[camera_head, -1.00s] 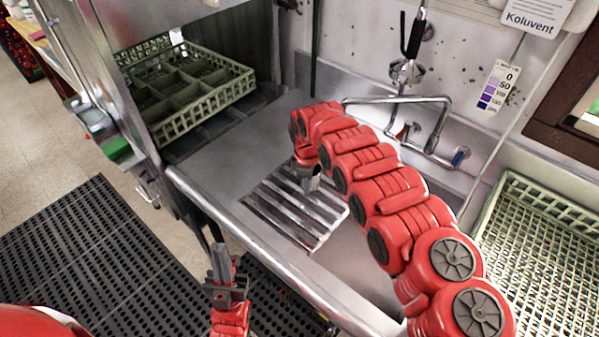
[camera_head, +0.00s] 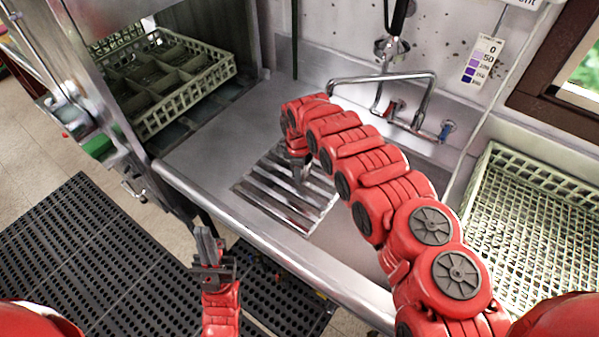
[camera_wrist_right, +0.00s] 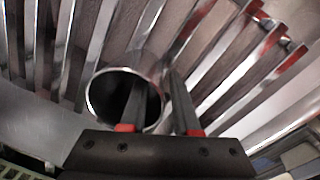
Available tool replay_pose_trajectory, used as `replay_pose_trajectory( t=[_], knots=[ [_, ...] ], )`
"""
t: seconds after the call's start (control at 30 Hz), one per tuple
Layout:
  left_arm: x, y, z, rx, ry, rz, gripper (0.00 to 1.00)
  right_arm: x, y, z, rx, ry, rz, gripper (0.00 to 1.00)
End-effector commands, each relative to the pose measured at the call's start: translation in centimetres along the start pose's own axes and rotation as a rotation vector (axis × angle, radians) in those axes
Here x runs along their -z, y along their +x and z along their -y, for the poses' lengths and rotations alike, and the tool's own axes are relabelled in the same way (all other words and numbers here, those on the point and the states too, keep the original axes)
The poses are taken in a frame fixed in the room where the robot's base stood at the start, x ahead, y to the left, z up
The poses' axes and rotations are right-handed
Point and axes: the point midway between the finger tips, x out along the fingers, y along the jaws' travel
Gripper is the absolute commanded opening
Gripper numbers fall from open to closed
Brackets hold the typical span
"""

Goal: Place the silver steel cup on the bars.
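The silver steel cup (camera_wrist_right: 142,62) shows in the right wrist view with its round mouth toward the camera, over the metal bars (camera_wrist_right: 240,45). My right gripper (camera_wrist_right: 158,80) has one finger inside the cup and one outside, with the cup's wall between them. The fingers stand apart and a gap shows beside the wall. In the head view my right gripper (camera_head: 299,178) points down over the bars (camera_head: 272,196), and the cup is hard to make out there. My left gripper (camera_head: 207,245) is low at the front, away from the cup, and appears empty.
A segmented green rack (camera_head: 165,85) sits inside the machine at the left. Another pale green rack (camera_head: 530,225) stands at the right. A faucet (camera_head: 385,80) is behind my right arm. The steel counter (camera_head: 215,140) left of the bars is clear.

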Motion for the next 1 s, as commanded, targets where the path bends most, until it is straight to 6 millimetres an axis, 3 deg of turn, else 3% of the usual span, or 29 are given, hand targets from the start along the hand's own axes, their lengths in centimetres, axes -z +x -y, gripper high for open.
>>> replay_pose_trajectory(
  t=[0.3, 0.4, 0.53, 0.87, 1.0],
  knots=[
    [0.0, 0.0, 0.0, 0.000, 0.000, 0.000, 0.00, 0.0, 0.0, 0.0, 0.000, 0.000, 0.000, 0.36],
    [0.1, 0.6, 0.0, 0.000, 0.000, 0.000, 0.00, 0.0, -0.7, 0.0, 0.000, 0.000, 0.000, 0.36],
    [0.0, -0.1, 0.0, 0.000, 0.000, 0.000, 0.00, 0.1, -1.3, -0.1, 0.000, -0.001, -0.002, 0.36],
    [-0.3, -1.6, -0.1, 0.000, 0.000, 0.000, 0.00, 0.0, -6.5, -0.2, -0.005, -0.001, 0.001, 0.36],
    [-0.1, -0.6, 0.0, 0.000, 0.000, 0.000, 0.00, -0.1, -10.3, -0.3, -0.008, 0.001, 0.000, 0.36]
  ],
)
